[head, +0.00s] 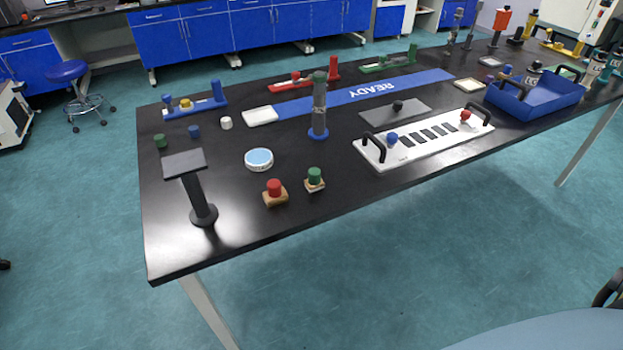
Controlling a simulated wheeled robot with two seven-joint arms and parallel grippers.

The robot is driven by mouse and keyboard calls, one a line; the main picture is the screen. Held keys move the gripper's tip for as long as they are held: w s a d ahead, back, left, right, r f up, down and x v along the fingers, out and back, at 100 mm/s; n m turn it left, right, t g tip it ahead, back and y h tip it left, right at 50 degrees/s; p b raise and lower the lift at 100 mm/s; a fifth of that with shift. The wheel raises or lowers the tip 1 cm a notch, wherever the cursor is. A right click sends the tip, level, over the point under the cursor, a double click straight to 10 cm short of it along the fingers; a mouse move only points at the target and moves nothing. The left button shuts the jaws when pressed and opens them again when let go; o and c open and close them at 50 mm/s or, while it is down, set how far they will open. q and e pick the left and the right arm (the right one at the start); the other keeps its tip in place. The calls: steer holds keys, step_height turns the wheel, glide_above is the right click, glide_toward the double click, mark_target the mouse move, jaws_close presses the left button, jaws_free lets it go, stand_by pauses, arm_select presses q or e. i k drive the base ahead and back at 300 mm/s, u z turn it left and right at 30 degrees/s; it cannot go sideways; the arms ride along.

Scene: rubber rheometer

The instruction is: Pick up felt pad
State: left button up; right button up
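No piece is plainly marked as the felt pad. A flat grey rectangular pad (378,113) with a black knob (398,105) on it lies mid-table behind the white handled tray. A thick white rectangular pad (260,116) lies at the left end of the blue READY strip (350,95). A smaller cream square pad (468,84) lies left of the blue tray. I cannot tell which of these is the felt pad. Neither of my grippers is in view.
The black table (250,225) holds a grey-topped stand (186,163), a round blue-topped dish (259,159), red (274,187) and green (315,178) knobs on wooden blocks, a tall cylinder (318,110), a white handled tray (420,153) and a blue tray (535,108). The front-left corner is clear.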

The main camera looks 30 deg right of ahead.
mark_target(314, 182)
steer(key=k, duration=0.5)
steer(key=z, duration=1.6)
steer(key=i, duration=1.3)
steer(key=u, duration=2.15)
